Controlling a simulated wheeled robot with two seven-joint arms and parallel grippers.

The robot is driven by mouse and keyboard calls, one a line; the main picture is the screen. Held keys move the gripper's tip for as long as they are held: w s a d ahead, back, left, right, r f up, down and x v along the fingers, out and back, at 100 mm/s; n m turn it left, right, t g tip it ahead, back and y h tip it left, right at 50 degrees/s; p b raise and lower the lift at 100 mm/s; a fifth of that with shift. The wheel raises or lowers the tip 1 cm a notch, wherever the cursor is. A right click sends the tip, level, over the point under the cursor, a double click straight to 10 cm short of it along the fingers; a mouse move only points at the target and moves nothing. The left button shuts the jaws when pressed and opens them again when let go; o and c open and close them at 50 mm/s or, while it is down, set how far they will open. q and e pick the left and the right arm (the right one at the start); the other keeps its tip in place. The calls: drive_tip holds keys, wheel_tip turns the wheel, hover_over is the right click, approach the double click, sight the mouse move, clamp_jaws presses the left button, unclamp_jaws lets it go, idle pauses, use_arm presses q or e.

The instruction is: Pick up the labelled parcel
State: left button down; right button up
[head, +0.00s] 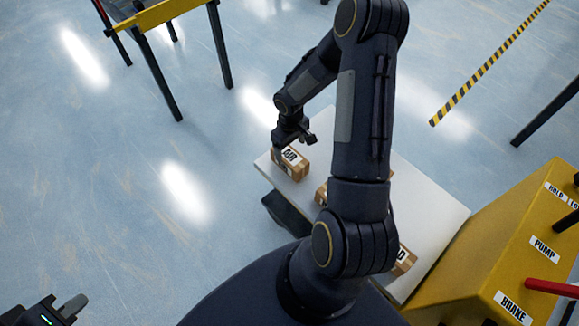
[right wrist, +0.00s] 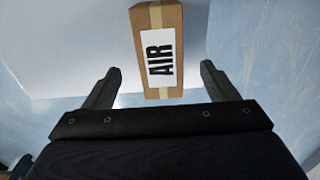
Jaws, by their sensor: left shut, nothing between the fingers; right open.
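A brown cardboard parcel (head: 294,171) with a white label reading AIR lies near the far left corner of a white table (head: 428,205). The parcel also shows in the right wrist view (right wrist: 144,20), taped along its length. My right gripper (head: 297,139) is just above this parcel. In the right wrist view its open fingers (right wrist: 160,75) stand to either side of the parcel's near end, with nothing gripped. My left gripper (head: 70,306) is shut and empty at the bottom left, away from the table.
A second parcel (head: 321,194) and a third labelled parcel (head: 405,262) lie on the table, partly hidden by my right arm. A yellow cabinet (head: 520,240) with PUMP and BRAKE labels and a red lever (head: 550,288) stands at the right.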

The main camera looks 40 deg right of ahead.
sight(290, 155)
drive_tip(key=f+b, duration=0.1)
drive_tip(key=f, duration=0.7)
drive_tip(key=shift+w+f, duration=0.2)
drive_tip(key=c, duration=1.2)
drive_tip(key=shift+c, duration=0.3)
drive_tip(key=shift+r, duration=0.15)
